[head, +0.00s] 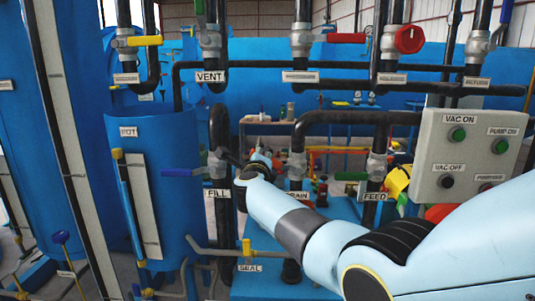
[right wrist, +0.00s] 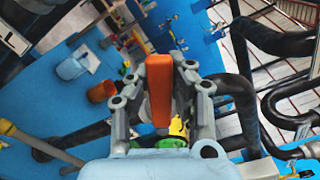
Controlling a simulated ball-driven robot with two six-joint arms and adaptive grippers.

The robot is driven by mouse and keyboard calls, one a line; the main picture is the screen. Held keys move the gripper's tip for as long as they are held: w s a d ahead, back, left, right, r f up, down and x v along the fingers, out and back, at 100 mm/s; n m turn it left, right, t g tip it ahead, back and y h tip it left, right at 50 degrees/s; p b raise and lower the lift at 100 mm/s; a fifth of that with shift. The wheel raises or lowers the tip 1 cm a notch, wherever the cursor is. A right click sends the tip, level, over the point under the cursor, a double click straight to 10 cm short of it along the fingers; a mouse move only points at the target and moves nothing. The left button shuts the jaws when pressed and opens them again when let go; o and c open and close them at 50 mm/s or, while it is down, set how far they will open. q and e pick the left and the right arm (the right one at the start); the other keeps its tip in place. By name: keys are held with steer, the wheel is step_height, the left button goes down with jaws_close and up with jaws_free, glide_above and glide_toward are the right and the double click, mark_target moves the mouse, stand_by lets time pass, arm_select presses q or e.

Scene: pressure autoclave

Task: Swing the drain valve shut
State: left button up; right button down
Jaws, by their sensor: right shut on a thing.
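The drain valve's label (head: 297,196) shows in the head view behind my right arm, its first letter covered. In the right wrist view an orange lever handle (right wrist: 159,92) stands upright in the picture between the fingers of my right gripper (right wrist: 160,76). The gripper is shut on this handle; which valve it belongs to is not readable in that view. In the head view my right gripper (head: 258,160) is small and partly hidden by its own wrist, between the FILL and FEED pipes. My left gripper is out of view.
The FILL label (head: 217,193) and FEED label (head: 375,196) mark black pipes on either side. A blue lever (head: 183,172) sticks out left of FILL. A grey control box (head: 468,150) stands at right. A yellow-handled SEAL valve (head: 247,248) is below.

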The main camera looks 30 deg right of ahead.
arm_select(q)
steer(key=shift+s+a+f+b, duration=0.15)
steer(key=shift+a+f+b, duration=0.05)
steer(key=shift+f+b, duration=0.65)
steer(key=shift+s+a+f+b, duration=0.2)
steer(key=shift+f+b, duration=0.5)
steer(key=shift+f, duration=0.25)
arm_select(e)
step_height(320, 180, down, 6)
steer(key=a+n, duration=0.1)
steer(key=n, duration=0.4)
steer(key=shift+w+a+f+n, duration=0.15)
steer(key=shift+w+a+n, duration=0.05)
steer(key=shift+w+n, duration=0.2)
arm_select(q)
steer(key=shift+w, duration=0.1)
arm_select(e)
steer(key=shift+s, duration=0.1)
steer(key=c, duration=1.1)
jaws_free()
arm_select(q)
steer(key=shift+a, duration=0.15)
arm_select(e)
steer(key=v, duration=0.7)
steer(key=shift+s+a, duration=0.1)
steer(key=shift+s, duration=0.1)
